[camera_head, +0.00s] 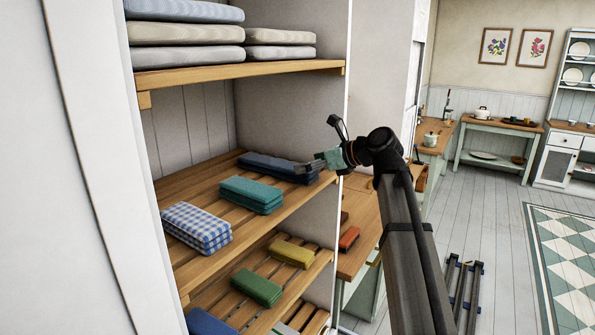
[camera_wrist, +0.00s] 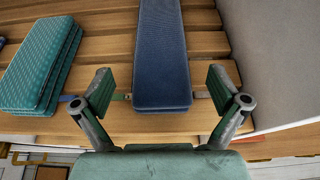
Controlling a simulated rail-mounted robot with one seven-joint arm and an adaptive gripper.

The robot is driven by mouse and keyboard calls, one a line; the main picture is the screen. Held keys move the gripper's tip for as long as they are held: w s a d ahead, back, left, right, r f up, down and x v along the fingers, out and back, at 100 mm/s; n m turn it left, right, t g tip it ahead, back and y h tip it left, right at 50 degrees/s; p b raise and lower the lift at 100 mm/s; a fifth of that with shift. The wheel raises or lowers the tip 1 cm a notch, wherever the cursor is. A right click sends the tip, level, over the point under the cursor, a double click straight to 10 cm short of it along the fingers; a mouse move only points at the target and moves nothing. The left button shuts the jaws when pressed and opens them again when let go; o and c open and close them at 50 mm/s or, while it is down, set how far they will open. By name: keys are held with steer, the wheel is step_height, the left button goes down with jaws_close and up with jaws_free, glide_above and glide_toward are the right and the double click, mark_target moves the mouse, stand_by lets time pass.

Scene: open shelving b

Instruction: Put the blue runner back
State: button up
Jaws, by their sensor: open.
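A long folded dark blue cloth, which looks like the blue runner (camera_head: 272,164), lies on the slatted middle shelf (camera_head: 185,188), near the right side wall. In the wrist view the blue runner (camera_wrist: 162,50) points away from me, its near end close to the shelf's front edge. My gripper (camera_head: 316,164) is at the front of this shelf by the near end of the runner. In the wrist view my gripper (camera_wrist: 163,88) is open, one finger to each side of the runner with gaps between. Its far end is cut off there.
A teal folded stack (camera_head: 251,194) lies left of the runner, and a blue checked stack (camera_head: 197,226) further left. The white side wall (camera_wrist: 268,60) stands close on the right. Below are yellow (camera_head: 292,254), green (camera_head: 257,287) and blue (camera_head: 208,323) cloths; grey cushions (camera_head: 187,33) lie above.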

steer(key=b+v, duration=0.1)
steer(key=v, duration=0.5)
steer(key=shift+d, duration=0.3)
steer(key=shift+s+r, duration=0.15)
